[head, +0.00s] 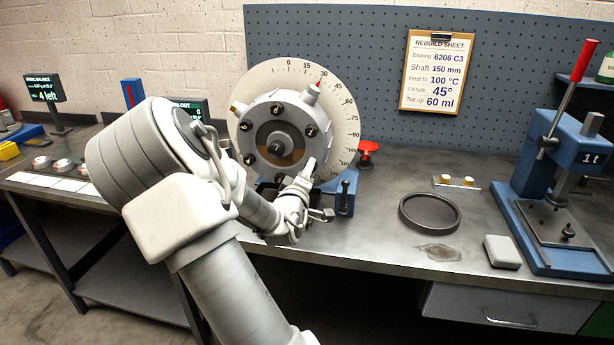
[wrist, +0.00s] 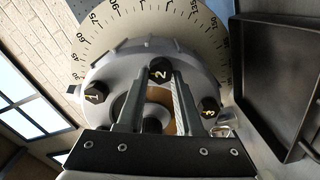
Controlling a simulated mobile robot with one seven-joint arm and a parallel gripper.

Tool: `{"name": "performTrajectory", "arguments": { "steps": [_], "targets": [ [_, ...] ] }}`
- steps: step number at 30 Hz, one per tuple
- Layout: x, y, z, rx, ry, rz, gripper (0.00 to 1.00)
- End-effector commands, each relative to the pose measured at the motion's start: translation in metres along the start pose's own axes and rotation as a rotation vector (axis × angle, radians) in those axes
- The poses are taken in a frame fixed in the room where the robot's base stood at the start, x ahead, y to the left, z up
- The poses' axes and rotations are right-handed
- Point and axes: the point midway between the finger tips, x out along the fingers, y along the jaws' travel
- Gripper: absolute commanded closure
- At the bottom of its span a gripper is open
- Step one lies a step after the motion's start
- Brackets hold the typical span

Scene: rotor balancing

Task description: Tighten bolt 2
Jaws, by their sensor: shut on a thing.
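The rotor (head: 258,112) is a grey hub with several dark numbered bolts, mounted in front of a pale degree dial (head: 338,95). My gripper (head: 309,168) reaches to the hub's lower right and hides the bolt there in the head view. In the wrist view, bolt 2 (wrist: 159,68) is a black hex head with a yellow number, between the fingertips of my gripper (wrist: 159,80). The fingers are shut on it. Bolt 1 (wrist: 96,92) is to its left and bolt 3 (wrist: 208,105) to its right, both clear of the fingers.
A dark ring (head: 430,196), a white block (head: 502,252) and a blue press (head: 560,175) occupy the bench further right. Some bench between them is clear.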

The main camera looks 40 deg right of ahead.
Motion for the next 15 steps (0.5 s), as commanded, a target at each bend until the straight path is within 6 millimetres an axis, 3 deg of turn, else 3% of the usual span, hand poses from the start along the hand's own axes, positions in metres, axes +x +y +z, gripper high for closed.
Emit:
{"name": "performTrajectory", "arguments": {
  "steps": [15],
  "targets": [
    [-0.0002,0.0000,0.0001,0.099,0.000,-0.001,1.00]
  ]
}}
